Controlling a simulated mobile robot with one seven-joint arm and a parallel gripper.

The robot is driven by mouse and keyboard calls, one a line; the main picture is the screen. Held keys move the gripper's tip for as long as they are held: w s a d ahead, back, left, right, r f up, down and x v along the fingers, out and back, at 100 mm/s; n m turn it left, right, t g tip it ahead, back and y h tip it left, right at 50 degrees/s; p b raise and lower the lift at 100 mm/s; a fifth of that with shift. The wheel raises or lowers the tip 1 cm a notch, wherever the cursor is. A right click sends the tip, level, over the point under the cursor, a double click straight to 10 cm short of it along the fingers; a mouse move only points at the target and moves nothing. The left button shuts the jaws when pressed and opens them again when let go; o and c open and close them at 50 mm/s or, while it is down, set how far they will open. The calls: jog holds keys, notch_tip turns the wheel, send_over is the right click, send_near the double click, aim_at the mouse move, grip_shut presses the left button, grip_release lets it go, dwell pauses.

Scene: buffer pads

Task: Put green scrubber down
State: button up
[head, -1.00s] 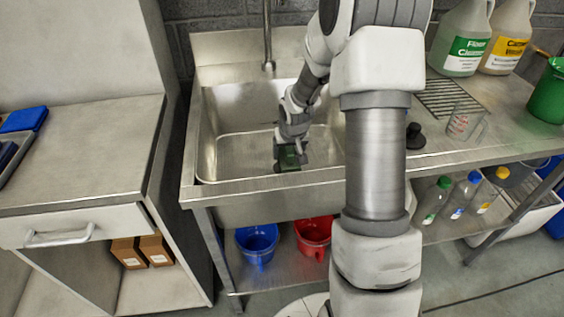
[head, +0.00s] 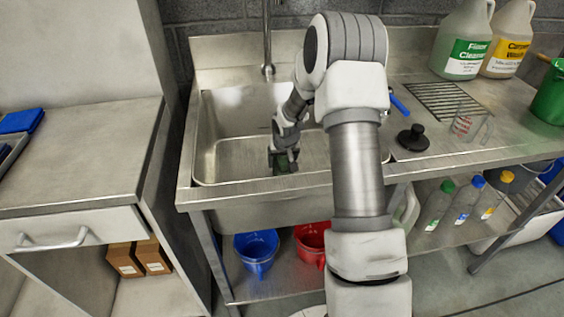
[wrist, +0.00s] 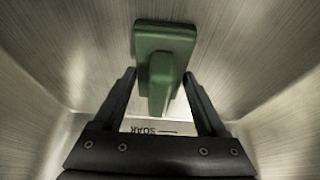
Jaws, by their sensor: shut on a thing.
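The green scrubber is in my gripper; in the wrist view it shows as a green block (wrist: 165,38) with a narrower raised grip between the two dark fingers. My gripper (wrist: 160,82) is shut on that grip. In the head view my gripper (head: 284,160) points down inside the steel sink basin (head: 225,157), near its front wall. There the scrubber (head: 284,166) is a small dark green patch, partly hidden by my fingers. I cannot tell whether it touches the basin floor. Lettering that looks like "SOAK" (wrist: 150,130) shows beyond my gripper.
The faucet (head: 268,70) stands behind the basin. A black stopper-like item (head: 413,138), a clear measuring cup (head: 468,125), a wire rack (head: 445,100) and cleaner jugs (head: 463,45) are on the right counter. Blue (head: 257,250) and red (head: 312,242) buckets sit below. The basin's left side is clear.

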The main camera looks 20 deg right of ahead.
jog(key=shift+f, duration=0.1)
jog(key=o, duration=1.5)
jog(key=shift+o, duration=0.2)
jog(key=shift+r, duration=0.45)
jog(key=s+a+r+p, duration=0.1)
jog(key=s+a+r, duration=0.1)
jog(key=s+r, duration=0.5)
jog(key=s+a+r+n+p, duration=0.1)
jog(key=s+a+r, duration=0.15)
jog(key=r, duration=0.75)
jog(key=s+a+r+p, duration=0.1)
jog(key=s+r, duration=0.5)
jog(key=r, duration=0.3)
jog(key=s+a+r, duration=0.2)
jog(key=s+a, duration=0.1)
jog(key=s, duration=0.6)
jog(key=s+a+r+n+t+y, duration=0.1)
jog(key=s+a+r, duration=0.2)
jog(key=s, duration=0.6)
jog(key=shift+s+a+r, duration=0.2)
jog(key=shift+s, duration=0.2)
jog(key=shift+w, duration=0.1)
